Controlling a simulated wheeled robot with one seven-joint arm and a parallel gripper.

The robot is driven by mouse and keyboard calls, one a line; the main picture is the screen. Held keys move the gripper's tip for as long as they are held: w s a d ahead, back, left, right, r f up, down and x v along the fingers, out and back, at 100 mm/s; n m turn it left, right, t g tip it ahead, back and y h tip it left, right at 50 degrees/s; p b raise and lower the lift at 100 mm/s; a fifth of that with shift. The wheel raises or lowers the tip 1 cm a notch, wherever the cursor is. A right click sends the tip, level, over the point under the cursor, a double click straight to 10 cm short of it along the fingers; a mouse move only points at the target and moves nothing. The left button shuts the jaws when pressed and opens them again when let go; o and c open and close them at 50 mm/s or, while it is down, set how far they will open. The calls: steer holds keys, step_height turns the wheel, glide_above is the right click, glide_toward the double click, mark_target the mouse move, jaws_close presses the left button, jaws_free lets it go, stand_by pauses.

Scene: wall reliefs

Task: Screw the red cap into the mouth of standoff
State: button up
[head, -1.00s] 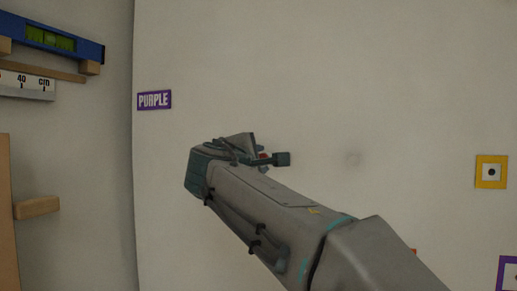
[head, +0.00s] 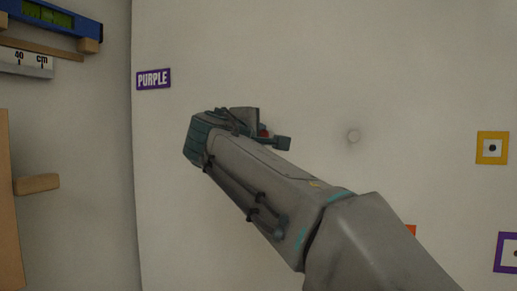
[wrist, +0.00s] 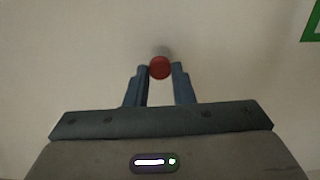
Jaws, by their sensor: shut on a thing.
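The red cap (wrist: 160,68) is between the fingertips of my gripper (wrist: 160,72) in the wrist view, its round face toward the camera. My gripper is shut on it. In the head view the gripper (head: 268,130) is at mid-left, and only a small red part of the cap (head: 264,132) shows between the fingers.
A purple label (head: 154,79) is on the wall at left. A yellow square frame (head: 492,148) and a purple one (head: 508,252) are at right. A side wall at left holds a blue level (head: 48,17), a ruler (head: 26,63) and a wooden peg (head: 36,184).

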steer(key=shift+m, duration=0.6)
steer(key=shift+m+b, duration=1.7)
steer(key=shift+m, duration=0.9)
